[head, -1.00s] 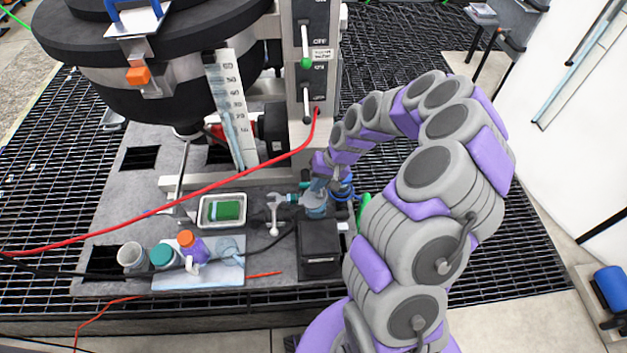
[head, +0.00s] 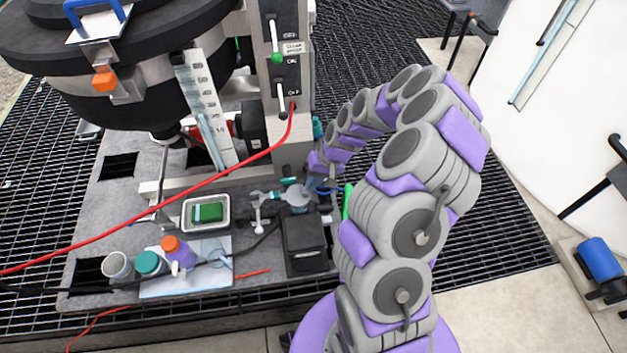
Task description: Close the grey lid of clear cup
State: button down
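A pale grey cup (head: 118,266) stands at the left end of a row at the front left of the grey board. It may be the clear cup; its lid is too small to make out. Beside it are a teal-topped cup (head: 150,263) and a purple bottle with an orange cap (head: 176,251). A clear bluish item (head: 218,252) sits on the right of the pale tray. My gripper (head: 322,194) is far to the right of this row, low near a pale blue clear container (head: 297,198). Its fingers are small and partly hidden, so their opening and any contact are unclear.
A pale tray (head: 190,288) lies under part of the row. A metal dish (head: 187,222) holds a green block (head: 207,213). A wrench (head: 258,212) and a black box (head: 304,255) stand nearer my gripper.

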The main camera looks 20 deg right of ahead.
jog(key=shift+s+a+f, duration=0.25)
jog(key=shift+s, duration=0.05)
jog(key=shift+r, duration=0.1)
jog(key=shift+w+a+r+p, duration=0.15)
jog(key=shift+r+p, duration=0.1)
jog(key=shift+r, duration=0.35)
jog(key=shift+w+a+r+p, duration=0.1)
jog(key=shift+a+r+p, duration=0.1)
jog(key=shift+r, duration=0.35)
notch_tip(320, 180, up, 3)
jog(key=shift+f+p, duration=0.1)
jog(key=shift+p, duration=0.5)
jog(key=s+d+r, duration=0.2)
jog(key=d+r, duration=0.1)
jog(key=d, duration=0.6)
jog(key=shift+d+r+p, duration=0.15)
jog(key=shift+r+p, duration=0.15)
jog(key=shift+r, duration=0.1)
